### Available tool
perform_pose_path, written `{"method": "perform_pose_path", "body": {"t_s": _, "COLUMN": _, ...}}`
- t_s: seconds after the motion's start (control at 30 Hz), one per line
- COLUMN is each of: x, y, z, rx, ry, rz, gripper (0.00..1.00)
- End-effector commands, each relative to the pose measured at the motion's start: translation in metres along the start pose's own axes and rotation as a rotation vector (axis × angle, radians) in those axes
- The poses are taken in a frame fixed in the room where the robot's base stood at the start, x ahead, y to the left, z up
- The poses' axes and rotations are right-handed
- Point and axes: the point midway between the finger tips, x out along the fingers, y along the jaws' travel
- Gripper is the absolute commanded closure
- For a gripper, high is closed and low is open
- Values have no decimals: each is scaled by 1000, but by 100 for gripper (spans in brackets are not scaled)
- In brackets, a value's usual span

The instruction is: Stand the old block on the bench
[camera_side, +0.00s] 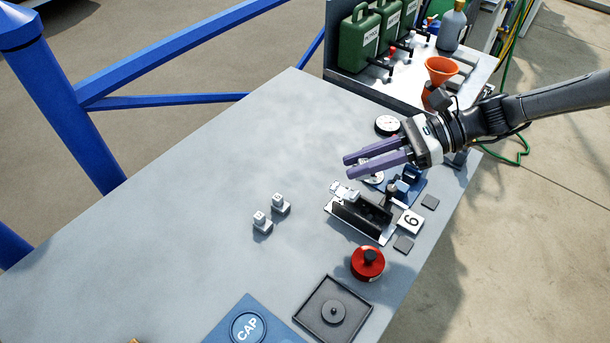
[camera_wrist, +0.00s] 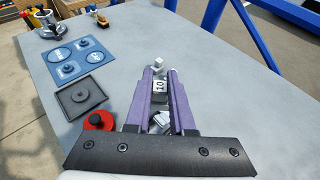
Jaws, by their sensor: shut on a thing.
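My gripper (camera_side: 349,166) is above the bench (camera_side: 140,250), its two purple fingers pointing left, shut on a small white block. In the wrist view, a white block marked 10 (camera_wrist: 160,86) shows in the gap between the fingers (camera_wrist: 161,72). Another white piece (camera_wrist: 160,122) shows in the gap nearer the palm. The grip itself is partly hidden. A black fixture (camera_side: 362,216) with a white piece (camera_side: 345,191) sits below the fingers. I cannot tell which block is the old one.
A white card marked 6 (camera_side: 410,221) lies right of the fixture. A red knob (camera_side: 368,263), a dark tray (camera_side: 316,321) and a blue CAP mat (camera_side: 222,333) lie toward the front. Green cans (camera_side: 358,45) and an orange funnel (camera_side: 440,69) stand at the back. The bench's left side is clear.

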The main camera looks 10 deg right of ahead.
Motion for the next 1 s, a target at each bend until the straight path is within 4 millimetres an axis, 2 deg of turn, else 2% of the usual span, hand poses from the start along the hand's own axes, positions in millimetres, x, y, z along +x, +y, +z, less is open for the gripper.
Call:
{"method": "perform_pose_path", "body": {"t_s": 0.37, "x": 60, "y": -58, "z": -13, "rx": -1, "ry": 0, "rz": 2, "gripper": 100}}
{"method": "perform_pose_path", "body": {"t_s": 0.6, "x": 94, "y": -83, "z": -39, "rx": 0, "ry": 1, "rz": 1, "gripper": 100}}
{"method": "perform_pose_path", "body": {"t_s": 1.0, "x": 115, "y": -98, "z": -57, "rx": 1, "ry": 1, "rz": 1, "gripper": 100}}
